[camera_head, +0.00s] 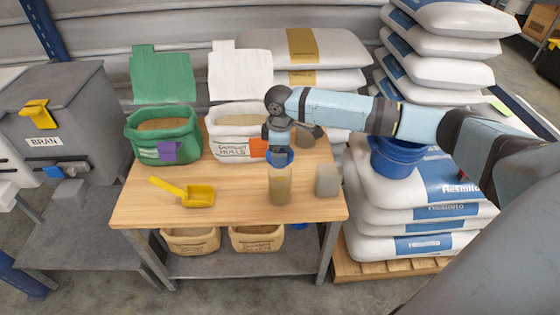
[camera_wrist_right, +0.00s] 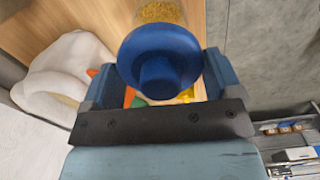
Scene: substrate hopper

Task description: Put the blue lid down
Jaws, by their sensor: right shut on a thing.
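My right gripper (camera_head: 279,148) is shut on the round blue lid (camera_head: 281,158), over the wooden table. In the right wrist view the blue lid (camera_wrist_right: 160,52), with its knob towards the camera, sits between the two blue fingers. A clear jar (camera_head: 280,186) with tan contents stands upright on the table just below the lid. Part of the jar (camera_wrist_right: 160,12) shows beyond the lid in the wrist view. I cannot tell whether the lid touches the jar. My left gripper is not in view.
On the table (camera_head: 235,210) stand a green sack (camera_head: 184,148), a white sack (camera_head: 229,154), a yellow scoop (camera_head: 199,196) and a grey canister (camera_head: 327,180). A blue bucket (camera_head: 396,158) stands on stacked bags at right.

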